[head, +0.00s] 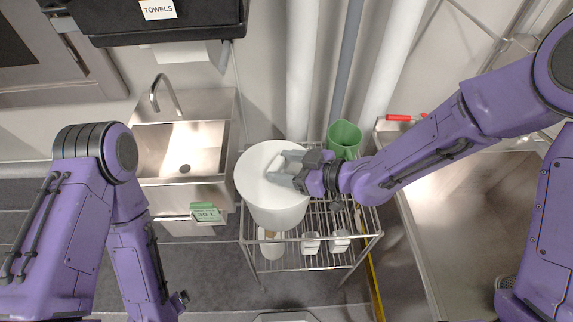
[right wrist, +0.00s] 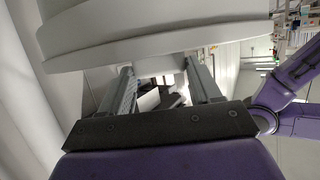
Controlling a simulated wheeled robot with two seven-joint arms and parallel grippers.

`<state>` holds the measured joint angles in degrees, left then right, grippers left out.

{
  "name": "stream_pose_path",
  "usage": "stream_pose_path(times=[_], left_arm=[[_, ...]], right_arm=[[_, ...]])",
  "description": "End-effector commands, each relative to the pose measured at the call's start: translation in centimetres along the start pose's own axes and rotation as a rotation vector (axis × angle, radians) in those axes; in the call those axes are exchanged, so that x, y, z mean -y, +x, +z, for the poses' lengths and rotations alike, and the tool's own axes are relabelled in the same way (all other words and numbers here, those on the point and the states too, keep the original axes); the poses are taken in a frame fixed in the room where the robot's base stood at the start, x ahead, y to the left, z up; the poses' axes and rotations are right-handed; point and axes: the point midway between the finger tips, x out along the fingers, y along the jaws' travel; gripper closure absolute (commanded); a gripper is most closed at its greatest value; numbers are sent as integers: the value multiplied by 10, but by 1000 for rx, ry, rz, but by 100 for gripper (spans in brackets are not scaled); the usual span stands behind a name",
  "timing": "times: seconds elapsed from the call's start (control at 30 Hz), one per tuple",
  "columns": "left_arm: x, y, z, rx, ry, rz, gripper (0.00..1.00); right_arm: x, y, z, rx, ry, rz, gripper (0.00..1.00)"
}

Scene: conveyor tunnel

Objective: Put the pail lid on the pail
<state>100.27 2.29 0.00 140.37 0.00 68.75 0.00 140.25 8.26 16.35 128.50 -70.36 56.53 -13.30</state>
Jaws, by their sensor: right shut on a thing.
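The white round pail (head: 277,217) stands upright on the wire rack. The white pail lid (head: 257,172) lies flat over its mouth in the head view and hides the opening. My right gripper (head: 284,172) reaches in from the right and is shut on the lid's raised handle, near the middle of the top. In the right wrist view the fingers (right wrist: 160,88) are on either side of the white handle, against the lid's wide edge (right wrist: 160,45). I cannot tell whether the lid is fully seated on the rim.
A green container (head: 344,138) stands on the wire rack (head: 340,218) behind my right gripper. Small white containers (head: 311,242) sit on a lower level. A sink (head: 183,150) is at the left, a steel basin (head: 460,225) at the right. Vertical pipes (head: 347,70) stand behind.

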Motion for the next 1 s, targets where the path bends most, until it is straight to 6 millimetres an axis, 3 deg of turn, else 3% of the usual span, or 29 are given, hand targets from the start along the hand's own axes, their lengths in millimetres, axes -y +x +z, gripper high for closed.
stream_pose_path(times=[0.03, 0.1, 0.47, 0.8, 1.0], left_arm=[[0, 0, 0, 0, 0, 0, 0], [0, 0, 0, 0, 0, 0, 0], [0, 1, 0, 0, 0, 0, 0], [0, 4, 2, 0, 0, 0, 0], [0, 2, 1, 0, 0, 0, 0]], right_arm=[[0, 0, 0, 0, 0, 0, 31], [0, 0, 0, 0, 0, 0, 8], [-1, -6, 0, 0, 1, 2, 8], [0, -81, -1, -3, 1, 3, 8], [0, -104, 0, -1, 1, 1, 8]])
